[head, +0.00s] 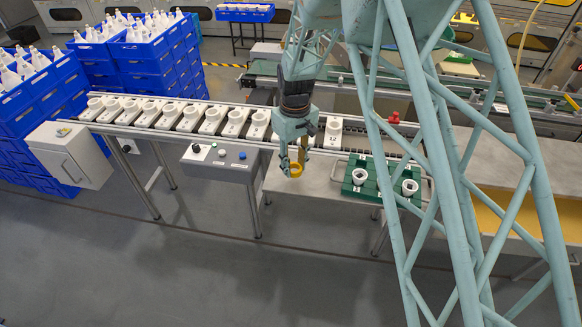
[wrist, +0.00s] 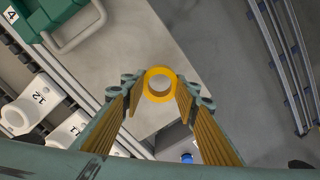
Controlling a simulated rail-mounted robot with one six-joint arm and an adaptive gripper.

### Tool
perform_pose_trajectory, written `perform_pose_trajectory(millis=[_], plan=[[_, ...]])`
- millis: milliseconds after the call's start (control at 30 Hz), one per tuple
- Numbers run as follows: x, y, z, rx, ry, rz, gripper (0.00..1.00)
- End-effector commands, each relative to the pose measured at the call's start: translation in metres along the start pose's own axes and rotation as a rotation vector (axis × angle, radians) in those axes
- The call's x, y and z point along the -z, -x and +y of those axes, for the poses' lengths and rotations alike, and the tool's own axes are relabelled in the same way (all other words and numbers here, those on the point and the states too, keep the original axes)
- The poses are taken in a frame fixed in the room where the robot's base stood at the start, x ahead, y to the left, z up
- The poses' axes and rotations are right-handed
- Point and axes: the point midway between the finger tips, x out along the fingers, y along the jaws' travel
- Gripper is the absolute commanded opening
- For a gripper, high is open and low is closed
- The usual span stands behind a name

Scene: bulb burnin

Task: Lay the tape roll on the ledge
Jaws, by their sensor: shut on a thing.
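The tape roll (head: 296,176) is a small yellow ring. It also shows in the wrist view (wrist: 160,70), between the fingertips. My gripper (head: 294,166) is shut on it, with a fingertip on each side of the ring in the wrist view (wrist: 159,88). The ledge (head: 322,187) is a flat grey-beige surface along the front of the conveyor line. It fills the upper middle of the wrist view (wrist: 165,40), behind the roll. The roll appears over the ledge, close to its edge in the wrist view. I cannot tell whether it touches.
A green tray (head: 362,188) with white cups sits at the ledge's right part; its handle (wrist: 75,35) shows in the wrist view. A control box (head: 220,161) with buttons is left of the ledge. Numbered white sockets (head: 190,118) line the conveyor behind. The ledge's middle is bare.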

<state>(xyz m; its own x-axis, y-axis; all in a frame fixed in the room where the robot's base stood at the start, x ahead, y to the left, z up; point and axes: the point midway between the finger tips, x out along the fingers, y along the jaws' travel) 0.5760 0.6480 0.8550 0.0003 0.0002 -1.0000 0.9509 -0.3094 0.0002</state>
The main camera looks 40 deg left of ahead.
Motion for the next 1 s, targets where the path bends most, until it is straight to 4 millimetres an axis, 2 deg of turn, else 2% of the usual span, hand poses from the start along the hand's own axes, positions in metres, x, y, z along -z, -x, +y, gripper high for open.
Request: perform_pose_trajectory(millis=[100,300,700,867,1000], plan=[[0.015,-0.003,0.004,0.000,0.000,0.001,0.19],[0.028,-0.003,0.008,0.000,0.000,0.000,0.19],[0.030,-0.003,0.009,0.000,0.000,0.000,0.19],[0.036,-0.004,0.011,0.000,0.000,0.000,0.19],[0.035,-0.021,0.010,0.001,0.000,-0.002,0.19]])
